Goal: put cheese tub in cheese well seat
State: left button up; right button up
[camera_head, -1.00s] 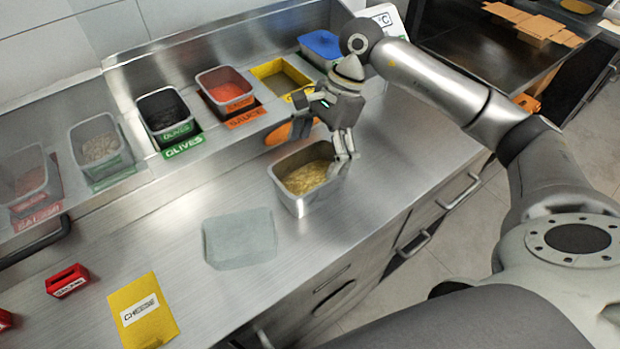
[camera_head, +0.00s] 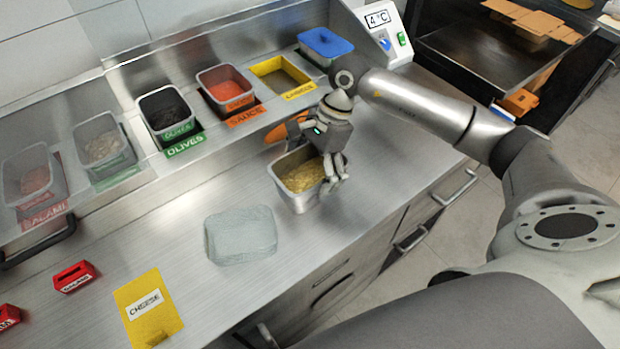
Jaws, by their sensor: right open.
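The cheese tub (camera_head: 297,203) is a metal tub of pale yellow shredded cheese standing on the steel counter. The cheese well seat (camera_head: 284,78) is the empty yellow-framed opening with a yellow label, in the back row between the sauce tub and a blue-lidded tub. My right gripper (camera_head: 334,179) is open at the tub's right wall, fingers pointing down; I cannot tell whether they touch it or straddle the wall. The gripper body covers part of the tub's back edge. My left gripper is not in view.
Back-row tubs hold sauce (camera_head: 226,88), olives (camera_head: 166,112) and other toppings behind a clear guard at left. The blue-lidded tub (camera_head: 325,43) stands right of the well.

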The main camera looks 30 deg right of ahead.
jog(key=shift+f+b, duration=0.25)
jog(key=shift+b, duration=0.2)
dwell(0.4)
jog(key=c, duration=1.1)
jog(key=shift+r, duration=0.1)
jog(key=shift+r+p, duration=0.25)
jog(key=shift+p, duration=0.35)
jog(key=shift+w, duration=0.1)
notch_tip(320, 180, up, 3)
jog(key=shift+f+b, duration=0.1)
jog(key=shift+b, duration=0.9)
jog(key=shift+s+a+r+b, duration=0.55)
jog(key=shift+s+a+r, duration=0.8)
jog(key=shift+s+r, duration=0.45)
jog(key=shift+s+a+r+b, duration=0.55)
jog(key=shift+s+a+r, duration=0.9)
jog(key=shift+s, duration=0.65)
jog(key=shift+s+a+r+b, duration=0.55)
jog(key=shift+s+a+r, duration=0.65)
jog(key=shift+s+r, duration=0.65)
